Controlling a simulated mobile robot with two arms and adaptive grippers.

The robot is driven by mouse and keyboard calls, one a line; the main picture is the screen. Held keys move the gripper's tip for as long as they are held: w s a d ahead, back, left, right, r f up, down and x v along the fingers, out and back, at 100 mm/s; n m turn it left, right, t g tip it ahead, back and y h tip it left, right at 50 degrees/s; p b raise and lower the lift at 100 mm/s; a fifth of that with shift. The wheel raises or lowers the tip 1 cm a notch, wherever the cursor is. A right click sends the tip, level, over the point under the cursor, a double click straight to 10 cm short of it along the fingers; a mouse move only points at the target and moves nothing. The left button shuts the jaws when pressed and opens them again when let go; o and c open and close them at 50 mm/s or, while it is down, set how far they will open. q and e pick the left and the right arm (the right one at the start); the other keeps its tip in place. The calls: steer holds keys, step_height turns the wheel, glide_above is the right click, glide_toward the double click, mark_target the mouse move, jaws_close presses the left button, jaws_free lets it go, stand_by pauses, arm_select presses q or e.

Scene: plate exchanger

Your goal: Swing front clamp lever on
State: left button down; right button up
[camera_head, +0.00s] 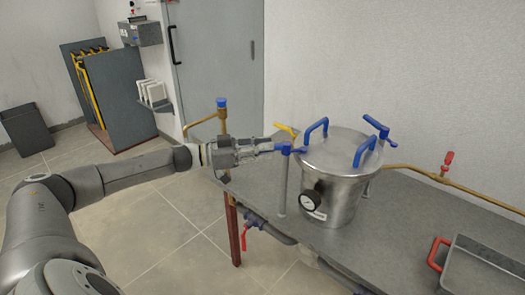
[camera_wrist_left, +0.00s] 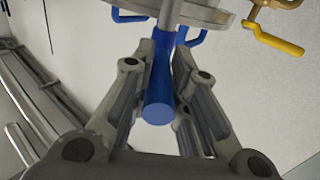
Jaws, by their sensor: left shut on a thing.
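The front clamp lever (camera_head: 287,151) is blue and tops a grey upright rod at the left side of the steel pot (camera_head: 334,190). My left gripper (camera_head: 272,146) reaches it from the left and is shut on it. In the left wrist view the lever's blue handle (camera_wrist_left: 159,95) lies between the two fingers (camera_wrist_left: 164,55), its round end toward the camera. The pot's lid (camera_head: 339,148) is on, with blue handles (camera_head: 317,127). Another blue clamp lever (camera_head: 376,124) is at the lid's back right. My right gripper is not in view.
The pot stands on a grey table (camera_head: 405,240), with a dark gauge (camera_head: 310,200) on its front. A yellow-handled valve (camera_head: 286,130) is just behind the gripper. A red-handled tray (camera_head: 485,268) sits at the right. Open table lies between.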

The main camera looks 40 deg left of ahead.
arm_select(q)
steer(key=shift+f, duration=0.2)
steer(key=c, duration=1.4)
jaws_free()
steer(key=shift+c, duration=0.2)
steer(key=shift+o, duration=0.5)
steer(key=shift+s+a+f, duration=0.1)
steer(key=shift+a+f, duration=0.05)
steer(key=shift+f, duration=0.05)
steer(key=v, duration=1.1)
steer(key=shift+s+a+r, duration=0.2)
steer(key=shift+s+r, duration=0.1)
steer(key=shift+r, duration=0.1)
